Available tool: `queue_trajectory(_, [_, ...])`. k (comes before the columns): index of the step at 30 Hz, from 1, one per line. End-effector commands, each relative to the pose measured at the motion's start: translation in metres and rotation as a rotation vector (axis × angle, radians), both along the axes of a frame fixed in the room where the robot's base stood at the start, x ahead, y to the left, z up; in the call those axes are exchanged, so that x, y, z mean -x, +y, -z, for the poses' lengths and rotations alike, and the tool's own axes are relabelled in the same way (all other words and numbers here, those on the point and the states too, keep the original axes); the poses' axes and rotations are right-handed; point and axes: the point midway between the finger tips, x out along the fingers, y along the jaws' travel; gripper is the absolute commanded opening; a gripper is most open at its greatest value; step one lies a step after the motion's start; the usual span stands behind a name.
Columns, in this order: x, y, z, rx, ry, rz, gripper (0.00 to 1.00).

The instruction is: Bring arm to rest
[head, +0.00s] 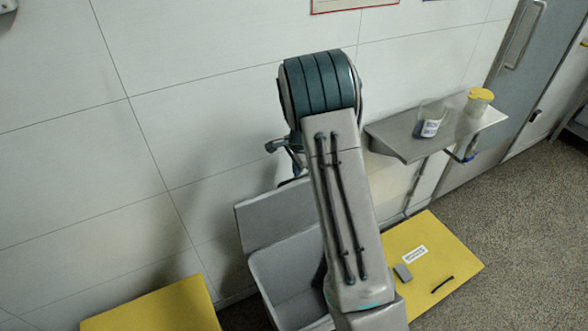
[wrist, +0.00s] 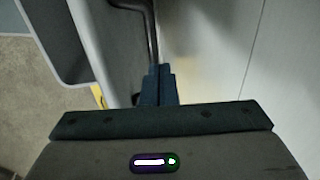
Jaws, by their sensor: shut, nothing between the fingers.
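My arm (head: 340,200) rises through the middle of the head view, bent at a dark teal joint near the wall. My gripper (wrist: 158,72) shows in the wrist view with its two dark fingers together and nothing between them. Its fingertips are close to a dark curved pipe (wrist: 151,28) in the picture; I cannot tell whether they touch. In the head view the gripper is mostly or wholly hidden behind the arm.
A grey sink (head: 285,275) stands against the tiled wall, partly behind my arm. A wall shelf (head: 405,143) at right holds a clear container (head: 431,122) and a yellow-lidded cup (head: 479,101). Yellow panels (head: 450,262) lie low on both sides. Open floor (head: 530,220) lies at right.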

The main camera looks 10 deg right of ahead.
Motion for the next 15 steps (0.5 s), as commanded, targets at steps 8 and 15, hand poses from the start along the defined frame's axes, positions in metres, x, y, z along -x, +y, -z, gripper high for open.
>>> queue_trajectory(8, [0.003,0.005,-0.054,-0.003,-0.005,-0.006,0.0])
queue_trajectory(15, [0.006,0.003,-0.088,-0.005,-0.006,-0.004,0.0])
